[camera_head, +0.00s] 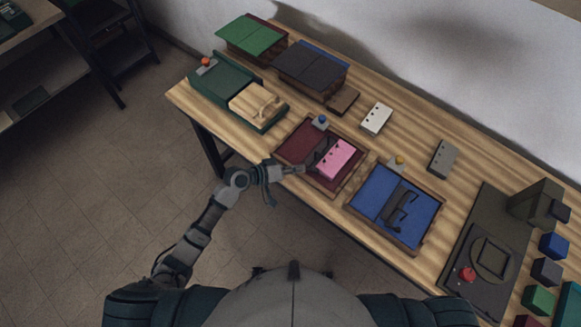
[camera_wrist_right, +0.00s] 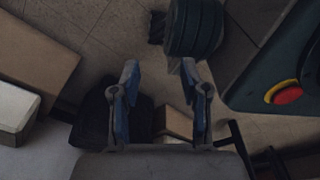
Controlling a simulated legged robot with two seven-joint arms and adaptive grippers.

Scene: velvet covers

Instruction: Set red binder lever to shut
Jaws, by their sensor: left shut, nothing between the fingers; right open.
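The red binder (camera_head: 296,143) lies open on the table in the head view, with a pink punched block (camera_head: 336,159) on its right half. Dark metal parts (camera_head: 318,158) show at the block's left edge; the lever's exact position is too small to tell. A blue knob on a grey base (camera_head: 320,122) sits at the binder's back edge. My left gripper (camera_head: 302,169) is shut and empty at the binder's front edge, left of the pink block; whether it touches is unclear. My right gripper (camera_wrist_right: 160,72) is open and empty in the right wrist view.
A blue binder (camera_head: 423,213) with a dark lever mechanism lies to the right. A green tray (camera_head: 232,81) with a wooden block stands left. White (camera_head: 376,118) and grey (camera_head: 443,158) punched blocks lie behind. A dark panel with a red button (camera_head: 467,274) is far right.

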